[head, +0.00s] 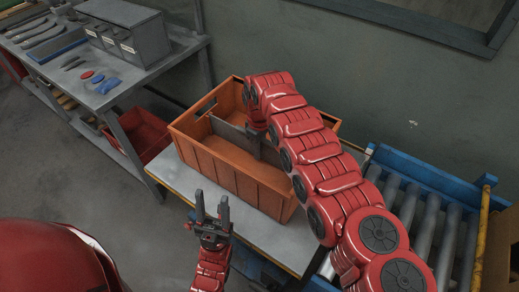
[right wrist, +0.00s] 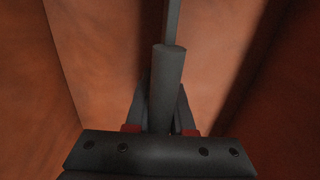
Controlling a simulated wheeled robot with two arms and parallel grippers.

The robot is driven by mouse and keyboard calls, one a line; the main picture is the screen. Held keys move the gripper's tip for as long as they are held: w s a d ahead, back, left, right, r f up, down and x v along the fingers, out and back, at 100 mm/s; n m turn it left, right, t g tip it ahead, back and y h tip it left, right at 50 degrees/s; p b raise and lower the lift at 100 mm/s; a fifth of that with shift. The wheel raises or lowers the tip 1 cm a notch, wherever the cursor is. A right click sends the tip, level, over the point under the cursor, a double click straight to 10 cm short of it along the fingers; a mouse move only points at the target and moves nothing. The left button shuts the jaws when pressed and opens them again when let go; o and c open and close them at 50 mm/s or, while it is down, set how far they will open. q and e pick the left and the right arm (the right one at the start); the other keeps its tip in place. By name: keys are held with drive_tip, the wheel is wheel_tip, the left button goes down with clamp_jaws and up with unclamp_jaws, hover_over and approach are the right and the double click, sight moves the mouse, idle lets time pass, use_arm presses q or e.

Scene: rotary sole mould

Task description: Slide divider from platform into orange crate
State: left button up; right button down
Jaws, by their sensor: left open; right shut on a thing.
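The orange crate (head: 230,180) stands on a grey-topped table (head: 262,238). The grey divider (head: 228,132) is upright inside the crate, crossing it, partly hidden behind my right arm. My right gripper (head: 254,138) reaches into the crate and is shut on the divider. In the right wrist view the divider (right wrist: 167,85) shows edge-on between the fingers of my right gripper (right wrist: 161,112), with orange crate walls around it. Whether its lower edge touches the crate floor is hidden. My left gripper (head: 212,212) is open and empty in front of the crate, above the table's near edge.
A blue-framed roller conveyor (head: 425,205) stands at the right, near my right arm. A workbench (head: 125,85) with grey bins (head: 125,32) and small red and blue parts is at the back left. A red crate (head: 140,133) sits below it. The wall is close behind.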

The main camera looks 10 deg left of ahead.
drive_tip(key=c, duration=0.7)
unclamp_jaws()
wheel_tip(320, 180, up, 10)
drive_tip(key=shift+a+r+b, duration=0.15)
drive_tip(key=shift+b, duration=0.65)
wheel_tip(320, 180, up, 7)
drive_tip(key=p, duration=0.4)
